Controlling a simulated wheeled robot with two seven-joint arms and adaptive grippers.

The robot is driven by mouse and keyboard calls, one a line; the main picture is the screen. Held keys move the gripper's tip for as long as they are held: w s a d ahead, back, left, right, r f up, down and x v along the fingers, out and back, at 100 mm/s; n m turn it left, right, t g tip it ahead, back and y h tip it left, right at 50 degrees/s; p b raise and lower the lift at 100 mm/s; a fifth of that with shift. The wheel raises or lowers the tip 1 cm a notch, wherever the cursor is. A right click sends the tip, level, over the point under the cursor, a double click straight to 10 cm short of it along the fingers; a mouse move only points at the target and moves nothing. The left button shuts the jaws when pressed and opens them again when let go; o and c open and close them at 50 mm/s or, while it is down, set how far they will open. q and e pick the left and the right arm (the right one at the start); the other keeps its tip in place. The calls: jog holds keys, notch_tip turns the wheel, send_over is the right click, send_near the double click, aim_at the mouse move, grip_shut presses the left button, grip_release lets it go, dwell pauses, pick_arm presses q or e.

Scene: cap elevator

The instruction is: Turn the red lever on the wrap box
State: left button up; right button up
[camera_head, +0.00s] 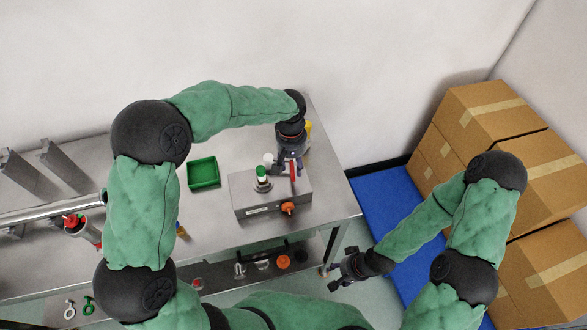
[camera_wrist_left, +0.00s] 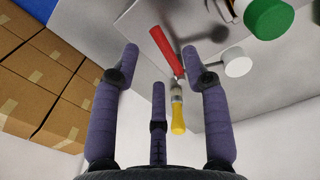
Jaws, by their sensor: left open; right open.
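The grey wrap box (camera_head: 245,205) stands near the right end of the steel table. Its red lever (camera_head: 293,178) sticks up at the right part of its top, and the lever also shows in the left wrist view (camera_wrist_left: 164,50) beyond my fingertips. My left gripper (camera_head: 290,162) is open just above and behind the lever; its three fingers (camera_wrist_left: 160,64) are spread, with nothing held. Whether any finger touches the lever, I cannot tell. My right gripper (camera_head: 340,275) is open and empty, off the table's front right side.
A green-capped container (camera_head: 262,173) and a white round knob (camera_wrist_left: 238,67) are close to the lever. An orange knob (camera_head: 288,208) is on the box's front. A yellow-handled tool (camera_wrist_left: 177,118) lies past the lever. A green bin (camera_head: 204,173) stands left; cardboard boxes (camera_head: 490,110) are right.

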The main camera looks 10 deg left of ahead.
pick_arm(q)
notch_tip(320, 180, up, 8)
jog(key=shift+a, duration=0.15)
dwell(0.6)
